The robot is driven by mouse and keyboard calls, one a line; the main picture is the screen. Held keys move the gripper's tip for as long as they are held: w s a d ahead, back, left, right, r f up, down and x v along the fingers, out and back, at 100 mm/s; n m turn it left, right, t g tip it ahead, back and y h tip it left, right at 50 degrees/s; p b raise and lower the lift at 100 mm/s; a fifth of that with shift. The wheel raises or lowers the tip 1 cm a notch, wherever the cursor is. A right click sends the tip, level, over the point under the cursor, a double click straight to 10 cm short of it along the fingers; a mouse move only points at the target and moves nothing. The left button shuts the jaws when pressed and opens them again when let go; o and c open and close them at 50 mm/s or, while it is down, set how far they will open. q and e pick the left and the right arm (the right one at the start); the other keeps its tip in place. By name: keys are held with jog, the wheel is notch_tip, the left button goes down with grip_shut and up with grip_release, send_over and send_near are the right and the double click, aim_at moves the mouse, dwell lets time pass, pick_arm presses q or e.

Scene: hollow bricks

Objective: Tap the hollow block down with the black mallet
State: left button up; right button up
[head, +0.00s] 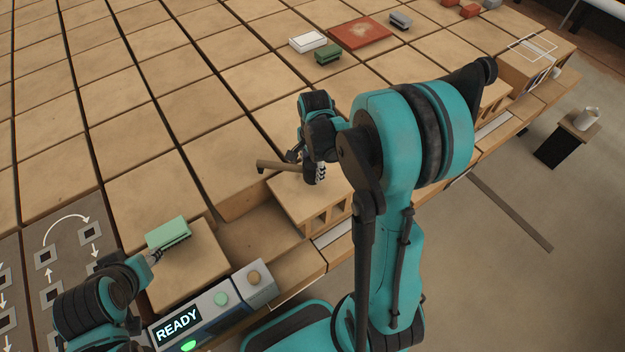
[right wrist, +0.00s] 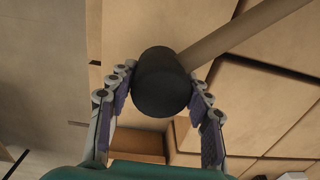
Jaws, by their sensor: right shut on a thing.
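My right gripper (head: 317,166) is shut on the black mallet, whose wooden handle (head: 276,165) sticks out to the left. In the right wrist view, the black mallet head (right wrist: 162,82) sits between my two fingers and the handle (right wrist: 250,36) runs up to the right. The mallet is above a tan hollow block (head: 296,202) with openings in its front side; the arm hides part of this block. I cannot tell whether mallet and block touch. My left gripper (head: 157,256) is at the lower left, close to a green brush-like thing (head: 168,233); its fingers are too small to read.
A lower recess (head: 255,237) lies left of the hollow block. A control box (head: 210,304) reading READY stands in front. A white block (head: 308,42), a green block (head: 328,55) and a red-brown mat (head: 361,33) lie farther back. The tan block floor behind is mostly clear.

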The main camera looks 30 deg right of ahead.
jog(key=shift+f, duration=0.15)
jog(key=shift+f+b, duration=1.45)
jog(key=shift+f, duration=0.05)
jog(key=shift+r+p, duration=1.15)
jog(key=shift+r, duration=0.35)
notch_tip(320, 180, up, 6)
jog(key=p, duration=0.4)
